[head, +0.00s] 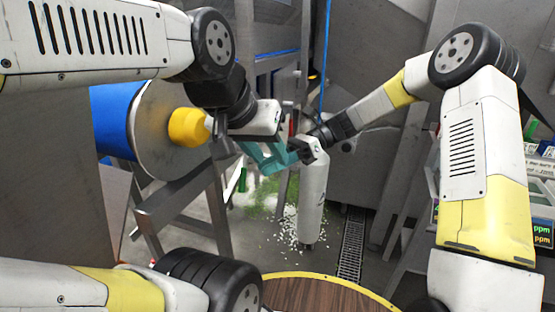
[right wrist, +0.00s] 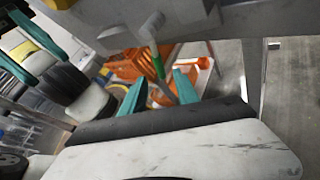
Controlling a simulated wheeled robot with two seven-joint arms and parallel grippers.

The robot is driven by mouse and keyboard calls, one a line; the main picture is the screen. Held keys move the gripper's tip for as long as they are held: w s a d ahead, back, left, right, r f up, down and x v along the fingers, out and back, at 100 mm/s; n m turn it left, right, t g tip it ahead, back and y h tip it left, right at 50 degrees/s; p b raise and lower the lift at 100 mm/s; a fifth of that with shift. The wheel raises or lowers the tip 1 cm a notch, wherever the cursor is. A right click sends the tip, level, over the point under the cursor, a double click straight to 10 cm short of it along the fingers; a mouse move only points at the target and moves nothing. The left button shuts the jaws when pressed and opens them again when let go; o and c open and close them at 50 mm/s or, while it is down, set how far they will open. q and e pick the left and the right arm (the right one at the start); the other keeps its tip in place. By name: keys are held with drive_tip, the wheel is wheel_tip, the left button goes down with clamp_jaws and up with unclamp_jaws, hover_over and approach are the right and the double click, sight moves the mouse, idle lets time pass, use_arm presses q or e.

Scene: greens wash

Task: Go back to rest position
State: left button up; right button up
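My left gripper (head: 268,158) is at the middle of the head view, with teal fingers apart and nothing seen between them. Its teal fingers also seem to show at the upper left of the right wrist view (right wrist: 30,52). My right arm comes in from the right and bends down to its wrist near the left gripper. In the head view my right gripper's fingers are hidden. In the right wrist view my right gripper (right wrist: 158,95) has two teal fingertips apart, with no object clearly held. A grey pipe with a green part (right wrist: 157,62) shows beyond them.
A blue and metal drum (head: 118,118) with a yellow knob (head: 188,127) stands at left on a metal frame. White bits (head: 287,228) and a green patch (head: 262,195) lie on the floor by a drain grate (head: 351,245). Orange equipment (right wrist: 135,65) shows in the right wrist view.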

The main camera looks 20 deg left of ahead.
drive_tip(key=s+d+r+n+t+h, duration=0.3)
drive_tip(key=s+d+r+n+t, duration=0.1)
drive_tip(key=d, duration=0.6)
drive_tip(key=s+d+r+n+t+h, duration=0.3)
drive_tip(key=d+n+t, duration=0.3)
drive_tip(key=d, duration=0.5)
drive_tip(key=s+d+r+n+t+h, duration=0.3)
drive_tip(key=s+d+r+n+t, duration=0.2)
drive_tip(key=d, duration=0.6)
drive_tip(key=shift+s, duration=0.55)
